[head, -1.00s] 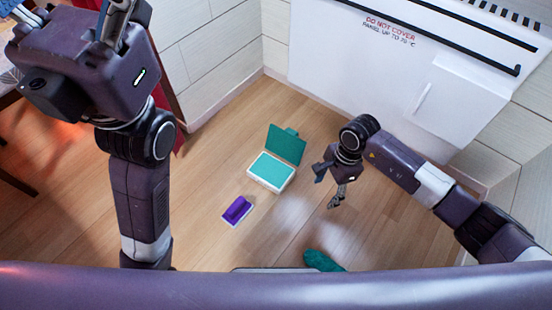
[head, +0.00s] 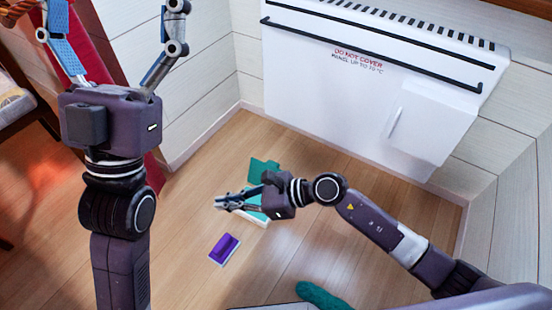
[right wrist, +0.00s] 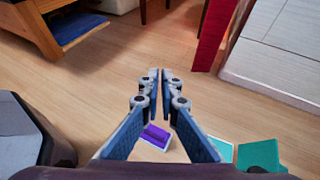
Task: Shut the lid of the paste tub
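The paste tub (head: 263,221) is a white box with a teal top face, on the wood floor. Its teal lid (head: 264,168) stands open on the far side. My right gripper and wrist cover much of the tub in the head view. In the right wrist view the tub (right wrist: 222,150) and lid (right wrist: 259,154) show at the lower right, partly behind a finger. My right gripper (head: 220,201) is above the tub, pointing left, its fingers together and empty. My left gripper (head: 112,25) is raised at the upper left, fingers wide apart and empty.
A purple block on a pale base (head: 224,249) lies on the floor nearer me than the tub. A green item (head: 320,296) lies at the bottom. A white heater panel (head: 350,100) stands at the back wall. Red fabric (head: 105,50) hangs at left. Floor right of the tub is clear.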

